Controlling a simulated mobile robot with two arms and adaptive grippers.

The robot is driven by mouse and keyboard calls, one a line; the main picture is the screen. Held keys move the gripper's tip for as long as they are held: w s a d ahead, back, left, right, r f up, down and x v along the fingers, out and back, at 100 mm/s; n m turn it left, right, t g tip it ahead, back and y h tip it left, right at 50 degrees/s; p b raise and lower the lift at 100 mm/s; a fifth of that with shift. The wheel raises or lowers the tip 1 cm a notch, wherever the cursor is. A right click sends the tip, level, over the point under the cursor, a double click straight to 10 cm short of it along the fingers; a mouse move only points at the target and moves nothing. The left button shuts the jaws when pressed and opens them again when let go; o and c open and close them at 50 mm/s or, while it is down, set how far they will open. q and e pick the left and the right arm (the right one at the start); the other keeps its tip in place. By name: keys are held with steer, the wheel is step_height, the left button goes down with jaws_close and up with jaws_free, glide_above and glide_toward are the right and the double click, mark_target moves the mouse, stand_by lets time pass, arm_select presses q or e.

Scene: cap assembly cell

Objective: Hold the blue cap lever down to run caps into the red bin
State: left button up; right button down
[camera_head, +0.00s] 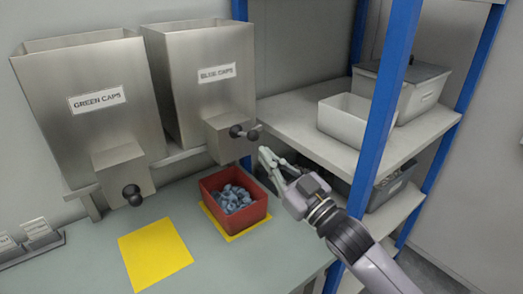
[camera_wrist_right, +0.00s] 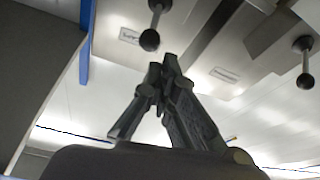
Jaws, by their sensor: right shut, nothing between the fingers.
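The blue caps dispenser (camera_head: 208,88) is a grey metal hopper labelled "BLUE CAPS". Its lever (camera_head: 253,134) has dark round ends and sticks out from the outlet block; a lever knob also shows in the right wrist view (camera_wrist_right: 149,40). My right gripper (camera_head: 264,153) is shut and empty, its fingertips just below and right of the lever end. In the right wrist view the fingertips (camera_wrist_right: 163,72) sit close to the knob; I cannot tell if they touch. The red bin (camera_head: 244,221) stands below the outlet and holds many blue-grey caps (camera_head: 233,198). My left gripper is out of view.
The green caps dispenser (camera_head: 88,112) with its own dark knob (camera_head: 132,195) is to the left. An empty yellow mat (camera_head: 154,254) lies on the table below it.

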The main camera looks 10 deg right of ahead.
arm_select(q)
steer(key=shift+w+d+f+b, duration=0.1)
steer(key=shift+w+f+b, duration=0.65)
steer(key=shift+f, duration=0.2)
arm_select(e)
steer(key=s+d+f, duration=0.2)
steer(key=s+f, duration=0.2)
steer(key=shift+d, duration=0.3)
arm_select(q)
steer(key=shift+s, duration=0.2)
arm_select(e)
steer(key=shift+r, duration=0.1)
